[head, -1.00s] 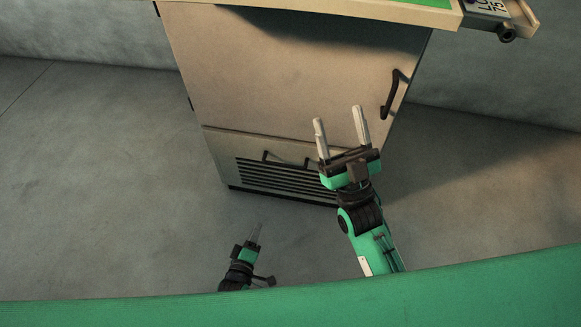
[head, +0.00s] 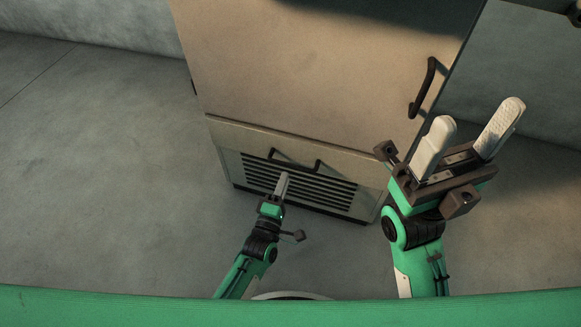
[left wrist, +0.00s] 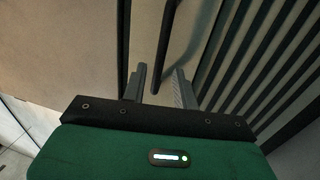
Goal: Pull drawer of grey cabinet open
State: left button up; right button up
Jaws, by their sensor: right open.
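The grey cabinet (head: 320,70) looks beige in this light and stands ahead in the head view. Its low drawer (head: 235,133) is shut, with a black bar handle (head: 296,163) above slats. My left gripper (head: 283,178) is just in front of the slats, close to the handle. In the left wrist view the left gripper (left wrist: 160,82) has its fingers apart, with the dark handle bar (left wrist: 174,45) showing between the tips. I cannot tell whether it touches them. My right gripper (head: 468,130) is open and empty, raised before the cabinet's right side.
A larger door above the drawer has a black upright handle (head: 425,88) at its right edge, near my right gripper. The grey floor (head: 110,190) left of the cabinet is clear. A concrete wall (head: 90,40) runs behind.

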aim_at(290, 164)
pick_arm(q)
jog(key=b+x, duration=0.1)
jog(key=x, duration=0.5)
jog(key=shift+w, duration=0.15)
jog(key=shift+c, duration=0.2)
grip_shut()
